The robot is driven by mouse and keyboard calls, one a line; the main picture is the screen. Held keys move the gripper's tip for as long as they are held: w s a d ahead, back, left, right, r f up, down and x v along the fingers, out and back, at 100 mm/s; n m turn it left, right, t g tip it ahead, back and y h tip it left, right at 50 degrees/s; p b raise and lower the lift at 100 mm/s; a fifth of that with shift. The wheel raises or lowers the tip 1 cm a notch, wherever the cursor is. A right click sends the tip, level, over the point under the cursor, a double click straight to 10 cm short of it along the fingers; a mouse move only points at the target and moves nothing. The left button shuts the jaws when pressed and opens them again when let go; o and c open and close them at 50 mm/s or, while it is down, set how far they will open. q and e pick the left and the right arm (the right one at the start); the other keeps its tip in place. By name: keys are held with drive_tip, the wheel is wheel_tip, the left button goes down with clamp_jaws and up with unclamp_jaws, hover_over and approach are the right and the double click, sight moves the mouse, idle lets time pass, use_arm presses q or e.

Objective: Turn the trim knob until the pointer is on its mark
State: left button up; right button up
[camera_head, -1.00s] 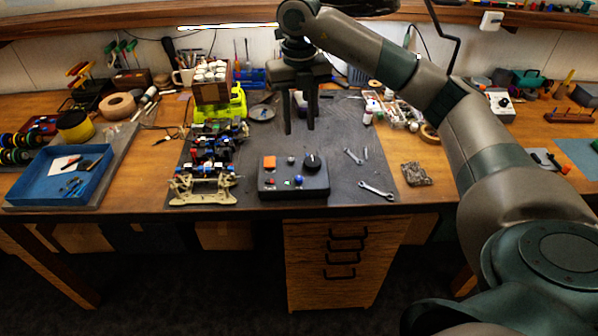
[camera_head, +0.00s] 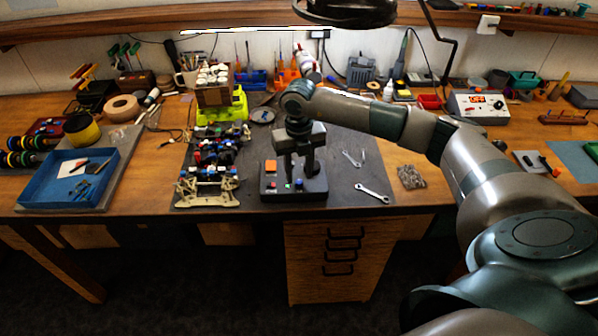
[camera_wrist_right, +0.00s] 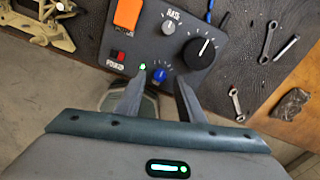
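A dark control box (camera_head: 268,194) sits on the grey mat, partly hidden behind my right gripper in the head view. The right wrist view shows its large black knob (camera_wrist_right: 200,53) with a white pointer line, a small grey knob (camera_wrist_right: 168,27), a blue knob (camera_wrist_right: 160,75), a red switch (camera_wrist_right: 118,56) and a lit green lamp (camera_wrist_right: 142,67). I cannot read which knob is labelled trim. My right gripper (camera_head: 299,181) is low over the box, and its fingers (camera_wrist_right: 160,82) are apart, with the blue knob appearing between their tips. Contact cannot be told. My left gripper is out of view.
An orange block (camera_wrist_right: 127,13) sits on the box's far left. A racecar chassis (camera_head: 210,170) lies to the left on the mat. Wrenches (camera_head: 373,193) and a patterned block (camera_head: 411,177) lie to the right. A blue tray (camera_head: 65,180) is at far left.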

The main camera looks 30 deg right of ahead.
drive_tip(key=shift+f, duration=1.05)
drive_tip(key=shift+c, duration=0.5)
clamp_jaws()
